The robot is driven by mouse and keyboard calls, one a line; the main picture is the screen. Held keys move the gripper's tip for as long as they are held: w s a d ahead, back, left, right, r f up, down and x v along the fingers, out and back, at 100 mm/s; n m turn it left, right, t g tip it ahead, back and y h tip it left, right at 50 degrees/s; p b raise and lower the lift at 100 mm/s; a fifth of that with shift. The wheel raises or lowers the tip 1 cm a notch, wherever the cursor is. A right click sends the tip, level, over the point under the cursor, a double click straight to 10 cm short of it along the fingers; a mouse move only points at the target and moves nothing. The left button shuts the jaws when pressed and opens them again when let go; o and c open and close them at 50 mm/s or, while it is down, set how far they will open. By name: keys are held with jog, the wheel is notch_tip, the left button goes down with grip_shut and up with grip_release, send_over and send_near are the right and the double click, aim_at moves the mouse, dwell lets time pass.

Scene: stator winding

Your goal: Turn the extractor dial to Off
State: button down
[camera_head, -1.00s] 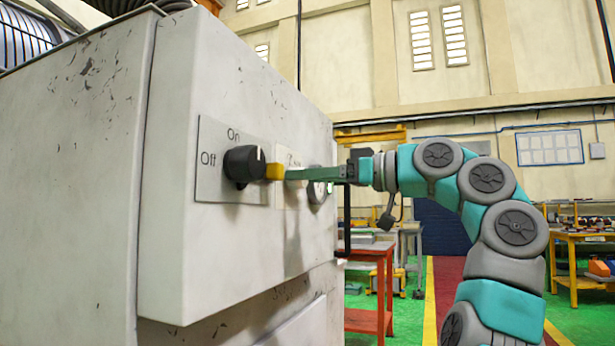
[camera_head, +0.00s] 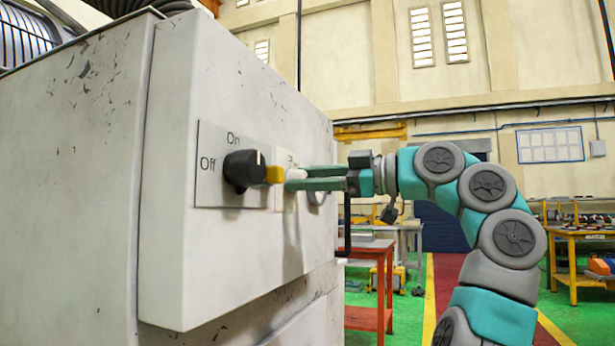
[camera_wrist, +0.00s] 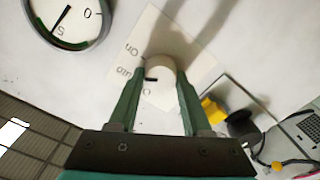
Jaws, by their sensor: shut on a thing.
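A white round knob (camera_wrist: 160,72) sits on a pale plate (camera_wrist: 150,25) on the cabinet front. My gripper (camera_wrist: 158,85) has a finger on either side of this knob and is shut on it; the gripper also shows in the head view (camera_head: 288,180). The knob's dark mark points left in the wrist view, beside small lettering. A black dial with a yellow handle (camera_head: 243,170) is left of my gripper, on a grey plate marked On and Off (camera_head: 208,180). Its yellow handle points right, and it also shows in the wrist view (camera_wrist: 240,126). I cannot read which is the extractor dial.
A round gauge (camera_wrist: 68,14) is on the panel beside the pale plate. The light grey cabinet (camera_head: 215,270) fills the left of the head view. A red table (camera_head: 370,318) stands behind my arm. Green floor lies to the right.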

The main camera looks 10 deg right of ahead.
jog(key=n, duration=0.5)
jog(key=n+p, duration=0.1)
jog(key=n, duration=0.5)
jog(key=shift+s+a+f+n, duration=0.1)
jog(key=shift+f+n, duration=0.05)
jog(key=shift+n, duration=0.15)
dwell(0.4)
jog(key=shift+c, duration=1.7)
grip_release()
jog(key=shift+p, duration=0.3)
jog(key=v, duration=0.7)
jog(key=shift+s+d+b, duration=0.25)
jog(key=shift+d+b, duration=0.05)
jog(key=shift+b, duration=0.05)
